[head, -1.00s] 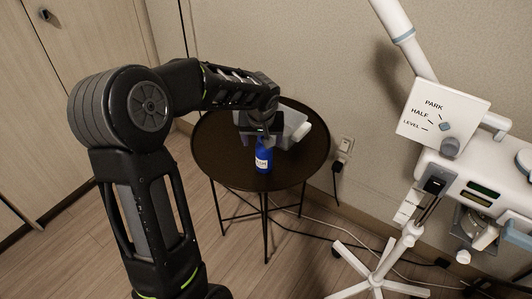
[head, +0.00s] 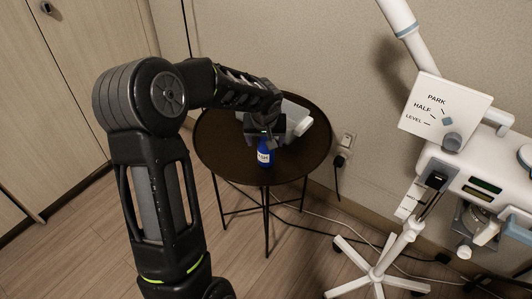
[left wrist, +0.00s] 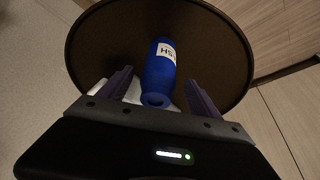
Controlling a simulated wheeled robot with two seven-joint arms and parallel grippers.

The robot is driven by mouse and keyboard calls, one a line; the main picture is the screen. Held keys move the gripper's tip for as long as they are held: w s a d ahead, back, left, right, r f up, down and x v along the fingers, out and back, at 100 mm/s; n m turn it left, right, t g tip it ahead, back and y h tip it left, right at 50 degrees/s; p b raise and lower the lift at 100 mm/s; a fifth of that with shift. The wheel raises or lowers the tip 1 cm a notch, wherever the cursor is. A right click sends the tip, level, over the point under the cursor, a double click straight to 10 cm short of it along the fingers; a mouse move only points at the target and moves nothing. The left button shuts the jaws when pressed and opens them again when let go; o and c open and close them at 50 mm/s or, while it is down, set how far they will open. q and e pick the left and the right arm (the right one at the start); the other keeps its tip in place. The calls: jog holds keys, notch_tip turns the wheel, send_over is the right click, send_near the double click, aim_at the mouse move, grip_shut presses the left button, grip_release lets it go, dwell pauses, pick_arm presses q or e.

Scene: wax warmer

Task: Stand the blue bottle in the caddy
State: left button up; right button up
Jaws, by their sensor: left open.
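The blue bottle (head: 264,157), with a white label, stands on the round dark table, near its front middle. In the left wrist view the bottle (left wrist: 160,72) shows between the two finger pads, with no clear contact. My left gripper (left wrist: 160,80) is open around or just above the bottle; in the head view the gripper (head: 266,140) covers the bottle's top. A light grey and white object (head: 300,122) sits on the table just behind the gripper, partly hidden; I cannot tell if it is the caddy. My right gripper is not in view.
The dark round table (head: 220,150) has bare top to the left of the bottle. A white wheeled stand (head: 375,280) with a labelled panel (head: 445,112) is at the right. A wall outlet with a plug (head: 341,158) and cables lie beside the table.

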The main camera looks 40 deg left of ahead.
aim_at(265, 157)
pick_arm(q)
jog(key=x, duration=0.3)
jog(key=shift+w+f, duration=0.1)
jog(key=shift+f, duration=0.2)
jog(key=shift+c, duration=0.3)
jog(key=shift+r, duration=0.1)
grip_shut()
dwell(0.5)
